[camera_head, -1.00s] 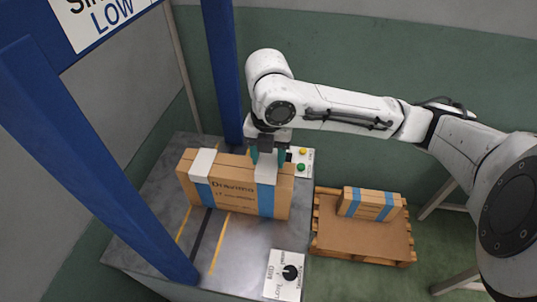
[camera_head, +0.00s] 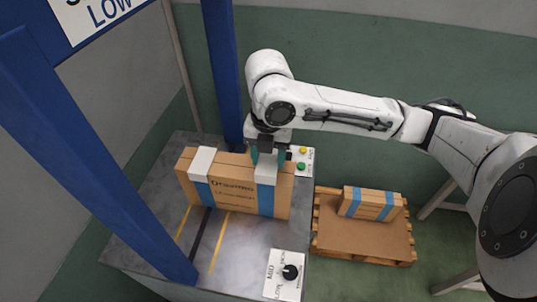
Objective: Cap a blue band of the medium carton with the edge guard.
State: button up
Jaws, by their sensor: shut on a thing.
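The medium carton (camera_head: 234,198) stands upright on the grey machine table and has two blue bands. A white edge guard (camera_head: 202,161) sits over the top edge at the left blue band (camera_head: 203,193). A second white edge guard (camera_head: 266,170) is at the top edge over the right blue band (camera_head: 266,201). My gripper (camera_head: 266,160) is above the right band, pointing down, shut on this second guard. The guard's far side is hidden, and I cannot tell whether it rests fully on the carton.
Blue posts (camera_head: 221,70) of the machine frame stand left of and behind the carton. A panel with a black knob (camera_head: 289,272) is at the front right of the table, and yellow and green buttons (camera_head: 301,166) are behind. A small banded carton (camera_head: 369,204) lies on a pallet (camera_head: 362,241) at right.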

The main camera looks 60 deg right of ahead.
aim_at(269, 161)
jog(key=shift+f+b, duration=1)
jog(key=shift+f, duration=0.2)
jog(key=o, duration=1.1)
jog(key=shift+c, duration=0.2)
jog(key=shift+r, duration=0.1)
notch_tip(269, 161, up, 11)
jog(key=p, duration=0.1)
jog(key=shift+f, duration=0.2)
